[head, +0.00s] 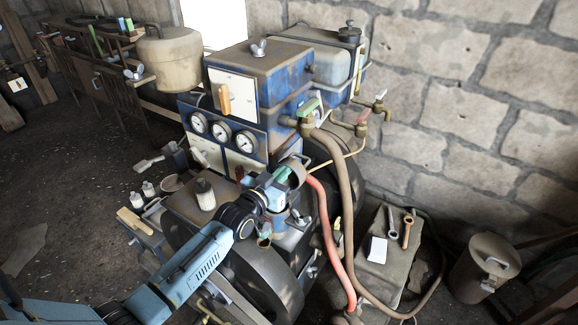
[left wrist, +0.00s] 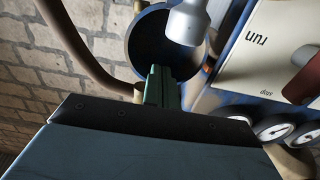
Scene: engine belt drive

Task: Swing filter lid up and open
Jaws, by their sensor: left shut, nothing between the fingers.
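My left gripper (head: 284,174) is shut and empty, with its green fingers reaching up and right at the engine's front. In the left wrist view its fingers (left wrist: 158,86) are together at the lower edge of a round dark part with a blue-grey rim (left wrist: 133,50), probably the filter and its lid. I cannot tell whether the fingers touch it or whether the lid is open. A pale rounded piece (left wrist: 187,24) stands in front of the dark round face. In the head view a small brownish cylinder (head: 298,168) sits just beyond the fingertips. My right gripper is out of view.
The blue engine cabinet (head: 286,62) carries several gauges (head: 222,131) and an orange lever (head: 224,98). A red hose (head: 331,225) and brown hose (head: 337,180) hang right of the gripper. A stone block (head: 375,265) with wrenches stands at right.

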